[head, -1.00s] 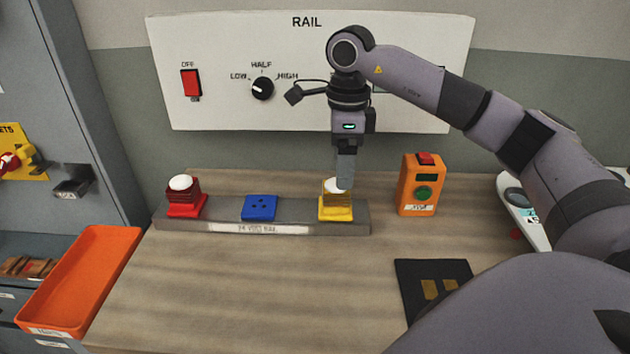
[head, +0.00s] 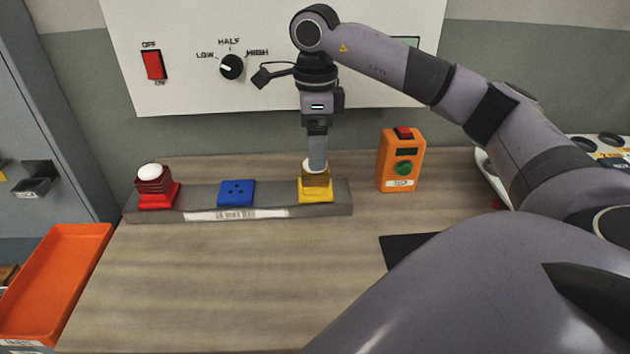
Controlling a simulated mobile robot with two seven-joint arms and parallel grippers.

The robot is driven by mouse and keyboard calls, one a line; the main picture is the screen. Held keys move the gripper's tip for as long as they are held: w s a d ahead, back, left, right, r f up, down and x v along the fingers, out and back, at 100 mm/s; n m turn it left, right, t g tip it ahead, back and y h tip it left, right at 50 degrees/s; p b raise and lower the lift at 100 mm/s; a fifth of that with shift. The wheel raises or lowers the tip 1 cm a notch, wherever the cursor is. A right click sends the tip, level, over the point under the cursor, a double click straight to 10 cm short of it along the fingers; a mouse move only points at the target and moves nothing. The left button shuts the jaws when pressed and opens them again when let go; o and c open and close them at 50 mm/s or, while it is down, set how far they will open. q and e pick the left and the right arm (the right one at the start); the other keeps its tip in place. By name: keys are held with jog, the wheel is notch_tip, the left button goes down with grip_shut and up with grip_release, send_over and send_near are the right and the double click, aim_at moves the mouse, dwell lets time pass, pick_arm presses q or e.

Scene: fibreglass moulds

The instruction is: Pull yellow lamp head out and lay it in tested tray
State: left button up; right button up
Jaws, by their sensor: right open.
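The yellow lamp head (head: 316,181), with a white dome top and amber body, stands upright on the yellow socket base (head: 316,196) at the right end of the grey rail block (head: 270,210). My right gripper (head: 317,166) points down at it from above, its jaws open, fingertips overlapping the white dome. Whether they touch it I cannot tell. An orange tray (head: 75,275) lies at the lower left and looks empty; its front label is too small to read, so I cannot confirm it is the tested tray. My left gripper is not in view.
A red lamp (head: 155,184) and an empty blue socket (head: 236,193) share the block. An orange tester box (head: 401,160) stands close right of the gripper. A dark mat (head: 402,248) is partly hidden by my arm. The front left wooden bench (head: 200,280) is clear.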

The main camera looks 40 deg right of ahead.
aim_at(315, 173)
notch_tip(315, 173, down, 7)
jog(key=b, duration=0.4)
dwell(1.3)
jog(key=c, duration=1.3)
jog(key=shift+r+p, duration=2.9)
jog(key=shift+r, duration=0.15)
